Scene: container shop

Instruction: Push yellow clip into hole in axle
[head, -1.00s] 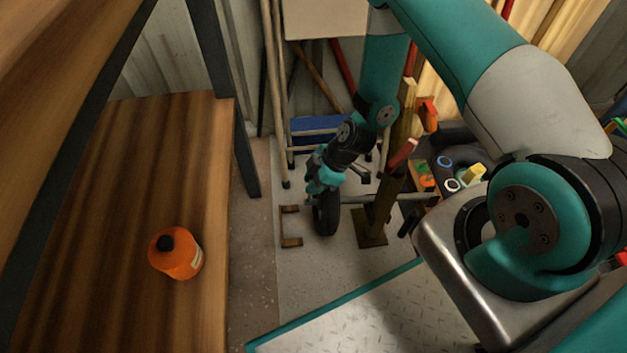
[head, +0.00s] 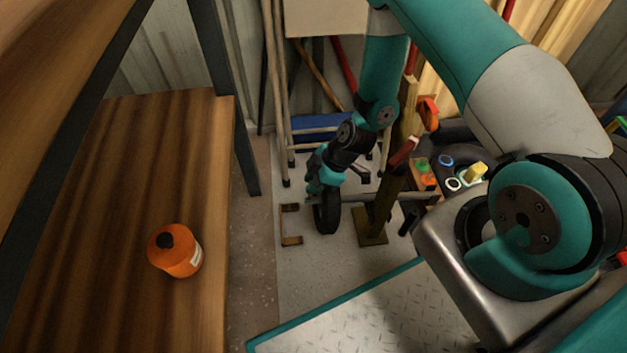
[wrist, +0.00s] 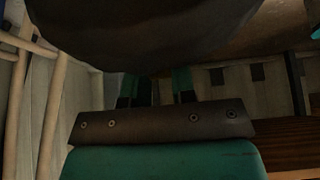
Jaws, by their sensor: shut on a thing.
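My gripper (head: 318,184) hangs at the end of my arm, low over the floor, just above and left of a dark wheel (head: 327,213). The wheel stands upright at the left end of a grey bar (head: 408,196), which looks like the axle. In the wrist view, the two teal and black fingers (wrist: 162,92) show beyond the brown gripper body, partly covered by a large dark rounded shape (wrist: 140,35) close to the camera. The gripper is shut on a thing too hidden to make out. The yellow clip and the axle hole cannot be made out.
A brown post on a base plate (head: 370,230) stands close right of the wheel. A small tray (head: 427,172) of parts and a yellow object (head: 475,172) are further right. A brown bracket (head: 291,226) lies left.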

